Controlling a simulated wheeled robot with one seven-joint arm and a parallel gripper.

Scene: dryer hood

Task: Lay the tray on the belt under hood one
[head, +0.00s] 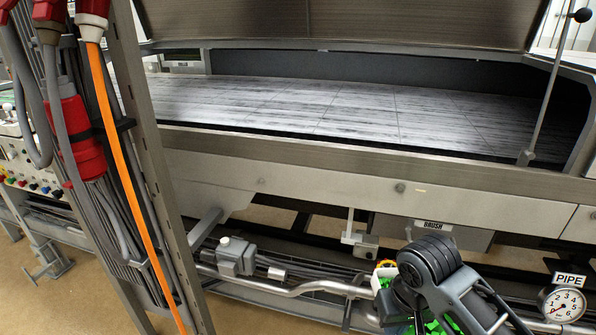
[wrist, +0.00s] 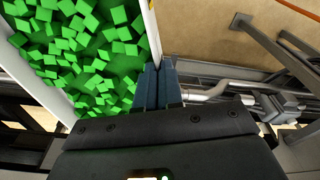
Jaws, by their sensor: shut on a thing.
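The tray (wrist: 153,35) has pale walls and holds many small green cubes on a green floor in the wrist view. My gripper (wrist: 159,68) is shut on the tray's right wall there. In the head view only bits of the tray (head: 385,269) and some green show behind my dark arm at the bottom; my arm hides the rest. The belt (head: 340,112) is a grey, streaked flat surface, bare where I see it. The raised hood (head: 340,22) hangs above it. The tray is in front of the machine, apart from the belt. I see no hood number.
A metal front rail (head: 380,160) edges the belt. A steel post (head: 150,150) with cables and red plugs (head: 75,130) stands at left. A thin rod (head: 553,85) rises at the belt's right. Pipes (head: 320,287) and a gauge marked PIPE (head: 564,304) sit low in front.

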